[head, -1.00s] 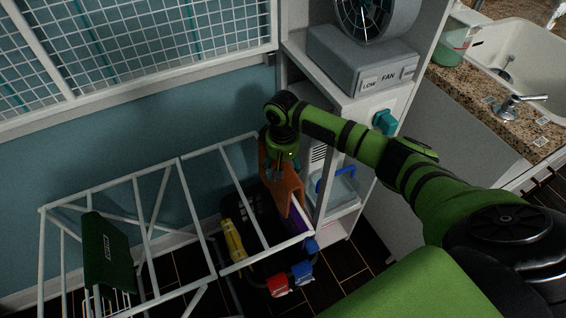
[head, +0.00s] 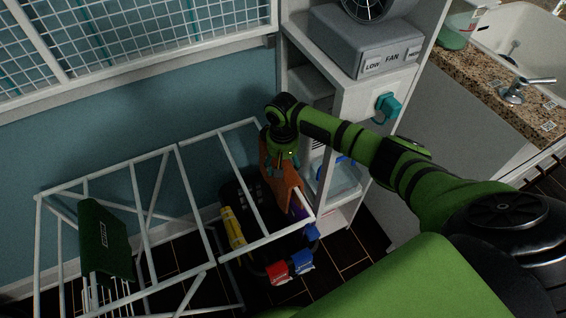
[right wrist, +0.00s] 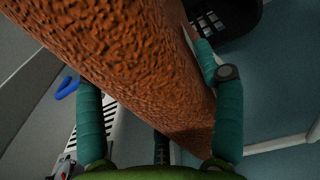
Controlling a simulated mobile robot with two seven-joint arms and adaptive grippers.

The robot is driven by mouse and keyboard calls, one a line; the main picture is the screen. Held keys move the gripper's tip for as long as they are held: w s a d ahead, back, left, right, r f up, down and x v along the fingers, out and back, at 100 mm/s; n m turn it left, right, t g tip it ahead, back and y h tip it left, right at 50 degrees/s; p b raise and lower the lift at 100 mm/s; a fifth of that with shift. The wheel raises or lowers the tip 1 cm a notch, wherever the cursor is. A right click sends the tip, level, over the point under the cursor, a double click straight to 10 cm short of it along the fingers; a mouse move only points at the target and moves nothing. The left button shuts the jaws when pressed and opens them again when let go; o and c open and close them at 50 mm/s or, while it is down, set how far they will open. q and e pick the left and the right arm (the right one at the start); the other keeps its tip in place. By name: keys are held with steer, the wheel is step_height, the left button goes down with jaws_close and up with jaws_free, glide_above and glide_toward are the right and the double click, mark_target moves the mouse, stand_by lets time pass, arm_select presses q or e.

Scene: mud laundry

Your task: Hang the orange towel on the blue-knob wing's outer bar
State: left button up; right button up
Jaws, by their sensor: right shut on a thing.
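The orange towel (head: 289,193) hangs at the right end of the white drying rack (head: 148,236), by its outer bar (head: 282,188). The head view does not show clearly whether it lies over that bar or beside it. My right gripper (head: 280,164) is shut on the towel's upper part. In the right wrist view the towel (right wrist: 130,55) fills the space between the teal fingers of my right gripper (right wrist: 147,65). A blue knob (head: 312,232) shows at the rack's near right corner, below the towel. My left gripper is out of view.
A dark green towel (head: 104,243) hangs on the rack's left part. A dark basket with yellow (head: 232,230) and red (head: 278,272) items stands beneath the right part. A white shelf unit with a fan base (head: 370,45) stands close to the right of the towel.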

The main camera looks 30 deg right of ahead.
steer(key=o, duration=1.4)
steer(key=c, duration=0.3)
steer(key=shift+r, duration=0.15)
